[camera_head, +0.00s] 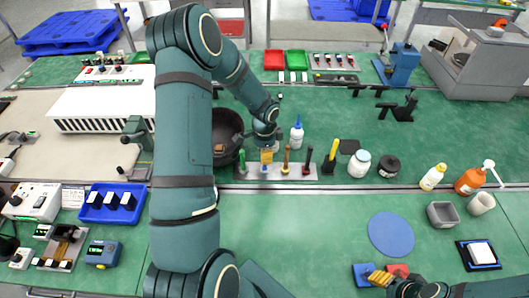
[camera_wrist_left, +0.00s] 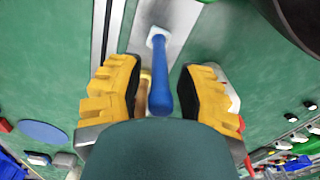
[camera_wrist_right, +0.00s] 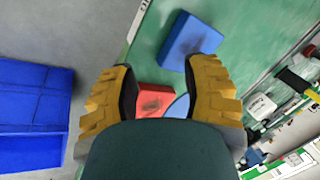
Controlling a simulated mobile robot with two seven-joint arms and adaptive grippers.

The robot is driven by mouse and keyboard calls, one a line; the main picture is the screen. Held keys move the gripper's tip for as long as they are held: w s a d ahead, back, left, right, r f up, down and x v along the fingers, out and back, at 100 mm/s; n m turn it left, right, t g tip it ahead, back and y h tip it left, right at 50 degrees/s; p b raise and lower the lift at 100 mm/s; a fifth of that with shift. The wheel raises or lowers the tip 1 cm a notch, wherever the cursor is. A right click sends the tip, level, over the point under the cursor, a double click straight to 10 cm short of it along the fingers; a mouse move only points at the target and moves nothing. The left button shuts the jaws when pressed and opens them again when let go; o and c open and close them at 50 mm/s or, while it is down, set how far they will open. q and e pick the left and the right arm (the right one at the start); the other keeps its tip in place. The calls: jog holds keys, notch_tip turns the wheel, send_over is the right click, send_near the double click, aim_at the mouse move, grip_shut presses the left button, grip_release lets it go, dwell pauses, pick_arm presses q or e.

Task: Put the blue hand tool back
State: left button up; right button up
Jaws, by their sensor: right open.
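The blue hand tool (camera_wrist_left: 162,80) stands in the grey tool rack (camera_wrist_left: 181,22), its blue handle pointing toward the left wrist camera. Its handle also shows low under the gripper in the head view (camera_head: 265,169). My left gripper (camera_head: 266,156) is over the left end of the rack. In the left wrist view its yellow fingers (camera_wrist_left: 158,95) are open on either side of the blue handle, with a gap on both sides. My right gripper (camera_wrist_right: 160,90) is open at the front edge of the table, above a red block (camera_wrist_right: 153,99) and a blue block (camera_wrist_right: 190,40).
Other tools stand along the rack, with orange (camera_head: 285,158), dark (camera_head: 308,159) and yellow (camera_head: 331,153) handles. A black bowl (camera_head: 226,135) is left of the left gripper. A white-blue bottle (camera_head: 297,134) stands behind the rack.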

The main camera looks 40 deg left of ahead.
pick_arm(q)
notch_tip(320, 180, up, 12)
jog(key=shift+s+d+r+p, duration=0.1)
jog(key=shift+r+p, duration=0.1)
jog(key=shift+p, duration=0.4)
jog(key=s+d+f+n+t+h, duration=0.1)
jog(key=d+f+n+h, duration=0.1)
jog(key=d+f, duration=0.6)
jog(key=s+d+f+n+h, duration=0.2)
jog(key=d+f, duration=0.2)
jog(key=d, duration=0.8)
jog(key=s+d+f+n, duration=0.1)
jog(key=s+d, duration=0.1)
jog(key=d, duration=0.1)
jog(key=s+d+f+n, duration=0.2)
jog(key=d, duration=0.1)
jog(key=s+d+f+n, duration=0.1)
jog(key=s+d+n, duration=0.1)
jog(key=s, duration=0.1)
jog(key=shift+s+d+f+t, duration=0.1)
jog(key=shift+d+f+t, duration=0.2)
jog(key=shift+d+t, duration=0.1)
jog(key=shift+s+d+f+n, duration=0.1)
jog(key=shift+s+d+n, duration=0.1)
jog(key=shift+s+n, duration=0.1)
